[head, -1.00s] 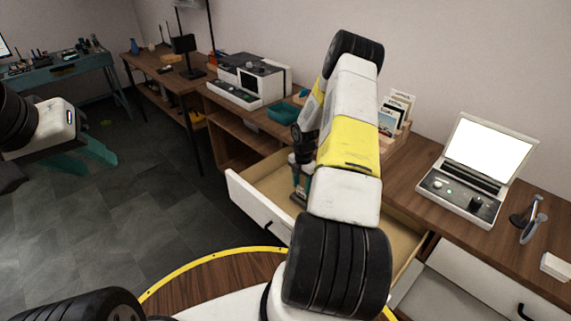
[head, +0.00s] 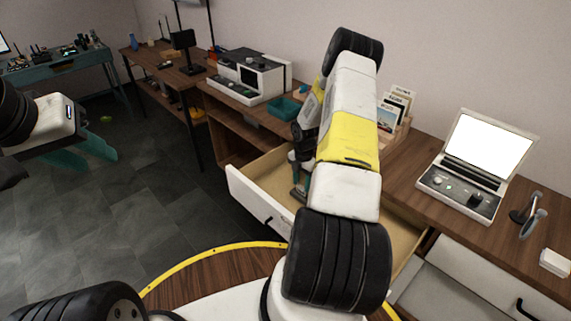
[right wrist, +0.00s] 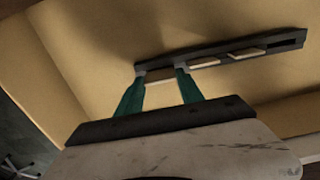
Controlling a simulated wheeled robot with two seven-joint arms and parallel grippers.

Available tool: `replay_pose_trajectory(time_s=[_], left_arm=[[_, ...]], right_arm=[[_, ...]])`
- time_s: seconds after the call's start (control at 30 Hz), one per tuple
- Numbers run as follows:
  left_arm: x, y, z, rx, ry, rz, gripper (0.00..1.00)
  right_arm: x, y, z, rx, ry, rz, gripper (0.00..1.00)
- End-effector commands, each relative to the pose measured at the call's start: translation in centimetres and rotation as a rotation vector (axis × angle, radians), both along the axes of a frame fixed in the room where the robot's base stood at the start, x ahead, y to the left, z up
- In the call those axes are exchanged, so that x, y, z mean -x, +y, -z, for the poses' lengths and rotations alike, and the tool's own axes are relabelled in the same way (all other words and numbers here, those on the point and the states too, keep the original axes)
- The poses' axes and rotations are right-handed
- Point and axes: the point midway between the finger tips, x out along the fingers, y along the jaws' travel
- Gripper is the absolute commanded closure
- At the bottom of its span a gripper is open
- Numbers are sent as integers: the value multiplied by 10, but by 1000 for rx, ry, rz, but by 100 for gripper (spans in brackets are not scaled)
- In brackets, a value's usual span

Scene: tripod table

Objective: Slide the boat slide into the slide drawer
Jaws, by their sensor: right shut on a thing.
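The open slide drawer (head: 258,205) stands out from the wooden bench, with a white front and tan inside. In the right wrist view a dark slotted holder (right wrist: 290,41) lies along its tan floor. My right gripper (right wrist: 160,76) is down in the drawer, its teal fingers shut on a small pale slide (right wrist: 160,75) at the near end of the holder. I cannot see its picture or how deep it sits. Other pale slides (right wrist: 206,62) show further along the holder. In the head view my right arm hides much of the drawer. My left gripper (head: 98,147) hangs at the left, away from the bench.
A rack of picture cards (head: 390,115) stands on the bench behind my right arm. A light box with a bright raised screen (head: 488,145) is to the right. A teal tray (head: 284,108) and a white machine (head: 245,78) stand further left. The floor at left is clear.

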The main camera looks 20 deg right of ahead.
Motion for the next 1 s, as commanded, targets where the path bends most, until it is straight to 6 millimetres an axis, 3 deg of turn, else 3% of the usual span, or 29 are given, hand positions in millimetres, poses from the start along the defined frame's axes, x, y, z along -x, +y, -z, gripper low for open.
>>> replay_pose_trajectory(time_s=[0.53,0.93,0.97,1.0], left_arm=[[0,0,0,0,0,0,64],[0,0,0,0,0,0,64],[0,0,0,0,0,0,64],[0,0,0,0,0,0,64]], right_arm=[[0,0,25,0,1,-1,93],[0,0,28,0,0,-1,93],[0,0,28,0,0,-1,50],[0,0,28,0,0,-1,42]])
